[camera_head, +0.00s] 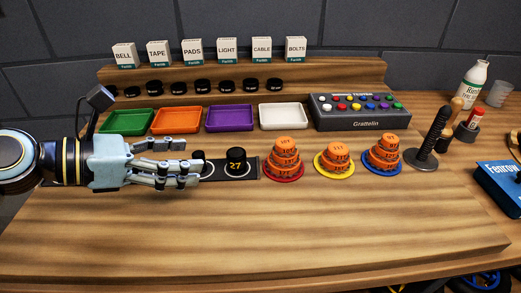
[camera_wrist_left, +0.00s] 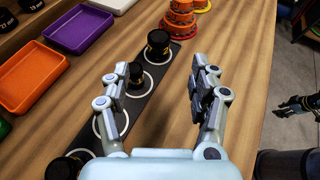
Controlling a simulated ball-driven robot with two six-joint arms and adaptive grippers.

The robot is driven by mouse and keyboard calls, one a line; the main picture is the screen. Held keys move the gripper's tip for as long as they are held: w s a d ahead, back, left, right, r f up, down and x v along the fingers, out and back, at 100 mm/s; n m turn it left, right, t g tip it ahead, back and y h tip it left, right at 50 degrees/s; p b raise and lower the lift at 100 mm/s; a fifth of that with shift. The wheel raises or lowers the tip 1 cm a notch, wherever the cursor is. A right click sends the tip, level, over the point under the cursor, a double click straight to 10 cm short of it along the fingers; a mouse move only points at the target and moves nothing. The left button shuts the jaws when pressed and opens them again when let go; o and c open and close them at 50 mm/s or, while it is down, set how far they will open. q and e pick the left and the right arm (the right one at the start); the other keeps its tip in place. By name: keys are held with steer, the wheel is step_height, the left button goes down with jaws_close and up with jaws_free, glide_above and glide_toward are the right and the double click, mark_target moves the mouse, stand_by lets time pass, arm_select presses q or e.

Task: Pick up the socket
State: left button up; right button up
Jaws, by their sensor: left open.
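Several black sockets stand on a dark strip (camera_wrist_left: 153,98) with white rings. The socket marked 27 (camera_head: 237,162) stands upright right of my left gripper (camera_head: 190,162); it also shows in the left wrist view (camera_wrist_left: 158,43). A smaller socket (camera_wrist_left: 136,73) stands in the neighbouring ring, between and just beyond the fingertips, partly hidden by fingers in the head view. Another socket (camera_wrist_left: 64,168) shows at the lower left of the wrist view, partly cut off. One ring between them looks empty.
Green (camera_head: 127,121), orange (camera_head: 177,120), purple (camera_head: 230,118) and white (camera_head: 283,117) trays line the back. Orange stacked rings (camera_head: 285,160) stand right of the strip. A dark gripper-like shape (camera_wrist_left: 300,106) is at the wrist view's right edge. The bench front is clear.

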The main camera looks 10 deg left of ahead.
mark_target(233, 154)
arm_select(q)
steer(key=x, duration=0.2)
steer(key=shift+w+d, duration=0.2)
steer(key=shift+d, duration=0.15)
steer(key=x, duration=0.3)
steer(key=shift+a, duration=0.1)
steer(key=x, duration=0.4)
steer(key=shift+w+b, duration=0.3)
steer(key=shift+w+d+f, duration=0.15)
steer(key=shift+w+d, duration=0.05)
steer(key=shift+d, duration=0.25)
arm_select(e)
steer(key=shift+s+a+f, duration=0.35)
steer(key=shift+s+a, duration=0.05)
steer(key=shift+a, duration=0.05)
arm_select(q)
steer(key=shift+c, duration=0.3)
steer(key=c, duration=0.9)
jaws_close()
arm_select(e)
steer(key=shift+s+a, duration=0.15)
steer(key=shift+a, duration=0.15)
